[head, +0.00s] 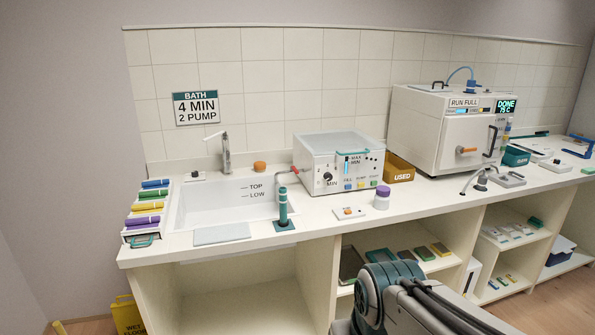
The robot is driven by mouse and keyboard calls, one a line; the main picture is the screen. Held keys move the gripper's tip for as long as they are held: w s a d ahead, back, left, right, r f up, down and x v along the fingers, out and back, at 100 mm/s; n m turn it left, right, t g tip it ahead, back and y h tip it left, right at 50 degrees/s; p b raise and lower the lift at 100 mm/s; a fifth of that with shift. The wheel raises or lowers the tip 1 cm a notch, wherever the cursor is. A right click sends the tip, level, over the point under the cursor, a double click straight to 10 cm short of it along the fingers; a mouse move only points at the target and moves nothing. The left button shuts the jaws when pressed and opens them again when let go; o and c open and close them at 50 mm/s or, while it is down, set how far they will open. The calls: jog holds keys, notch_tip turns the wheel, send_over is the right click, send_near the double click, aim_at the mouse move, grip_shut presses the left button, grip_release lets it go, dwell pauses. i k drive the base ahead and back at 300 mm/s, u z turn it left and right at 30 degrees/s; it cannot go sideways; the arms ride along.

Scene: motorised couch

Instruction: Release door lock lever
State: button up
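A white boxy machine (435,135) stands on the counter at the right, its front door closed as far as I can see. A lever with an orange end (467,150) sits on the door front, lying roughly level. A dark curved handle (491,141) stands upright at the door's right side. The display (506,105) reads "DONE" with a temperature below it. A label (464,103) reads "RUN FULL". Only teal and grey links of my arm show at the bottom, below the counter edge. My gripper is not in view.
The counter holds a sink (225,203), a teal bottle-like post (283,208), a white bath unit (340,160), a "USED" bin (399,169), a purple-capped jar (382,198) and a small tap (480,178). The counter's front strip before the machine is mostly clear. Open shelves (508,240) lie below.

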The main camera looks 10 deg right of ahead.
aim_at(460, 150)
jog(key=i, duration=0.15)
jog(key=z, duration=1.5)
jog(key=i, duration=2.55)
jog(key=u, duration=0.6)
